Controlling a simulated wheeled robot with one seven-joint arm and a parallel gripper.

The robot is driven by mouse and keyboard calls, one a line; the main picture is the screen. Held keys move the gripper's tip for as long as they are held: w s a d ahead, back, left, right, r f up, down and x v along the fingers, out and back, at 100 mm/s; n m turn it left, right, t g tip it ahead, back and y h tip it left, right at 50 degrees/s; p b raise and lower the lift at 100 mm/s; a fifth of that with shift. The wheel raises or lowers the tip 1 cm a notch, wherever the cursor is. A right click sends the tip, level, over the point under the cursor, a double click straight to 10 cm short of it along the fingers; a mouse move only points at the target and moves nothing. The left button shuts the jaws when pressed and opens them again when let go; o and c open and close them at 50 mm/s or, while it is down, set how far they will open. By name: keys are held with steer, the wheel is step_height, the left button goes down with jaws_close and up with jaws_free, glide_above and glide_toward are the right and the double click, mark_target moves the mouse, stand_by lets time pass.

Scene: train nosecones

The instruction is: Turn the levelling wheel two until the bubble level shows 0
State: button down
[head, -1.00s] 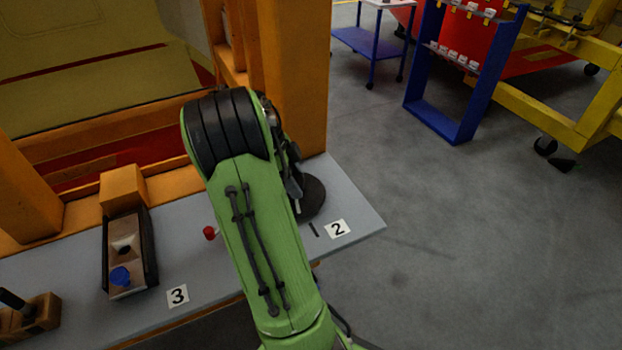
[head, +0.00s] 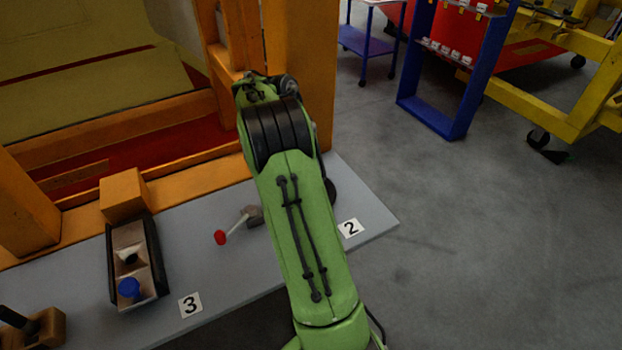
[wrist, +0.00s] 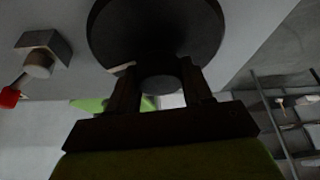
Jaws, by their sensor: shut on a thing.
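The levelling wheel (wrist: 150,28) is a dark round disc above my gripper in the wrist view. Only a dark edge of it (head: 331,191) shows behind my arm in the head view, near the white label "2" (head: 351,228). My gripper (wrist: 161,88) is shut on the wheel's short round hub, with one finger on each side. The head view hides the gripper behind my green arm. I cannot make out a bubble level or its reading in either view.
A red-knobbed lever (head: 221,238) stands on the grey bench (head: 240,280), left of my arm. A black tray (head: 153,262) with a blue knob sits farther left, by label "3" (head: 190,305). An orange post (head: 302,60) rises behind my arm.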

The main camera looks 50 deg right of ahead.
steer(key=shift+m, duration=0.7)
steer(key=shift+y, duration=0.3)
steer(key=shift+c, duration=2.3)
jaws_free()
steer(key=p+v, duration=1.1)
steer(key=v, duration=0.5)
steer(key=shift+s+p, duration=0.2)
steer(key=shift+p, duration=0.2)
